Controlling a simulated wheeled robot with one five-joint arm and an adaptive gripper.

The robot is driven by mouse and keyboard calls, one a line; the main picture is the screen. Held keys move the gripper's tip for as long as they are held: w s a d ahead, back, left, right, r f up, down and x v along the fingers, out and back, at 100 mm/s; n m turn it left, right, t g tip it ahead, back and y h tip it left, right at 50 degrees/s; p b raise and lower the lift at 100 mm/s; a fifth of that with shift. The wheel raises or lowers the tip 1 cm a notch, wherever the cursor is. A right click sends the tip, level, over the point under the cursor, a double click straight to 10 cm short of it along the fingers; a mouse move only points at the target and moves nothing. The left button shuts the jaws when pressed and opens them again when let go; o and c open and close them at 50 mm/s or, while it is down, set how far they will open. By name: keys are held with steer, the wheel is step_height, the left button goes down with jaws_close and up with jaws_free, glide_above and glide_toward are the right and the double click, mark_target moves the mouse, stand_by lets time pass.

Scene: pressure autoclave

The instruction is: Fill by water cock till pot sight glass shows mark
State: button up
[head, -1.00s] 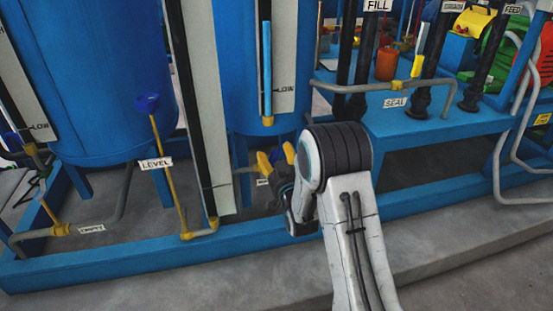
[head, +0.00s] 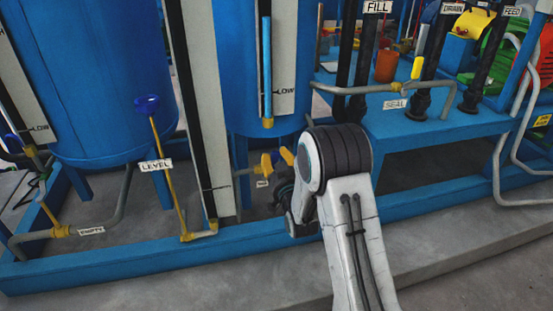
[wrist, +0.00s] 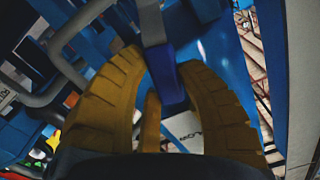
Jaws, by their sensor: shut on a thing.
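My gripper (head: 277,160) is low in front of the middle blue tank (head: 236,60), by a pipe below it. In the wrist view its yellow fingers (wrist: 165,72) are shut on a blue handle (wrist: 168,80) with a grey part above it. In the head view my wrist hides most of this cock, and its small label (head: 262,183) is partly covered. The sight glass (head: 267,70) on the tank holds a blue column that stands well above the LOW mark (head: 286,91). Its top is near the upper part of the picture.
The EMPTY cock (head: 60,230) is farther left. The SEAL pipe (head: 370,89) with a yellow handle (head: 416,68) runs right. A blue frame rail (head: 130,262) edges the plinth; the floor in front is clear.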

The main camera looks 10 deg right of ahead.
jaws_close()
steer(key=shift+a+r+n, duration=0.25)
steer(key=shift+a+n, duration=0.2)
steer(key=shift+n, duration=0.35)
steer(key=o, duration=1.1)
jaws_free()
steer(key=shift+s, duration=3.75)
